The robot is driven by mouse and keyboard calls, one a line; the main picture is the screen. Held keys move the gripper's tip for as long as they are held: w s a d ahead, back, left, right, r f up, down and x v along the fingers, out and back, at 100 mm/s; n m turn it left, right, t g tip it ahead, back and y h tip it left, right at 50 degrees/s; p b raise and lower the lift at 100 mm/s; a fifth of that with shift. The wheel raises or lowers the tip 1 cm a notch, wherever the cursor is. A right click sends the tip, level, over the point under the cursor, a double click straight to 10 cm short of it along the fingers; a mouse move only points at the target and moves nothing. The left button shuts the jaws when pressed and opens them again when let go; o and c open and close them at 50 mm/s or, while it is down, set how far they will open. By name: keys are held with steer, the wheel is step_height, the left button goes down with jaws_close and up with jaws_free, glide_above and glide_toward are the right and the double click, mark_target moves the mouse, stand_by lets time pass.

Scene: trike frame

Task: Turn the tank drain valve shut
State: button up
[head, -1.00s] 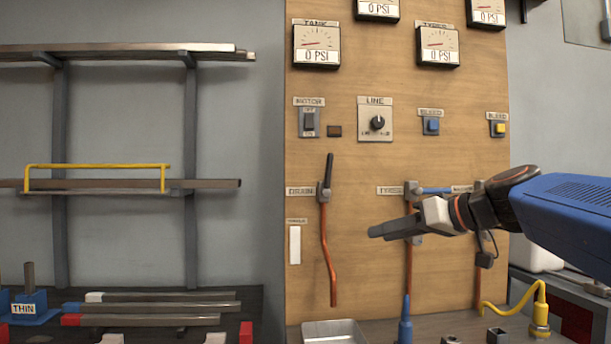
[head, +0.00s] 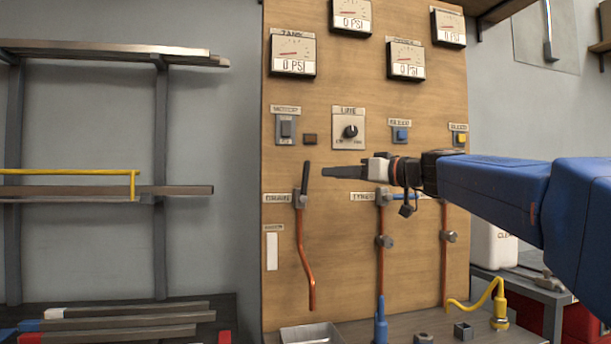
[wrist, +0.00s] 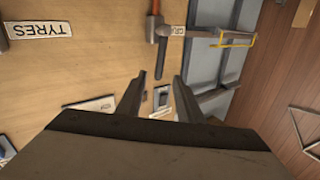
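The drain valve sits on the wooden panel at the left, marked by a DRAIN label (head: 276,198). Its dark lever (head: 306,176) points nearly straight up from the grey hub, above an orange pipe (head: 305,262). The valve (wrist: 157,30) also shows near the top of the wrist view, which is upside down, its lever hanging toward the gap between my fingers. My gripper (head: 332,171) points left, just right of the lever at about its height.
The tyres valve (head: 382,199) is right of the drain valve, below my gripper. The motor switch (head: 286,129), line knob (head: 350,132) and blue button (head: 400,135) are above. A metal tray (head: 312,335) stands below. A shelf rack with a yellow frame (head: 133,185) is at left.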

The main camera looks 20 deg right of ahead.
mark_target(308, 174)
steer(key=x, duration=1.1)
steer(key=shift+w+a, duration=0.15)
jaws_close()
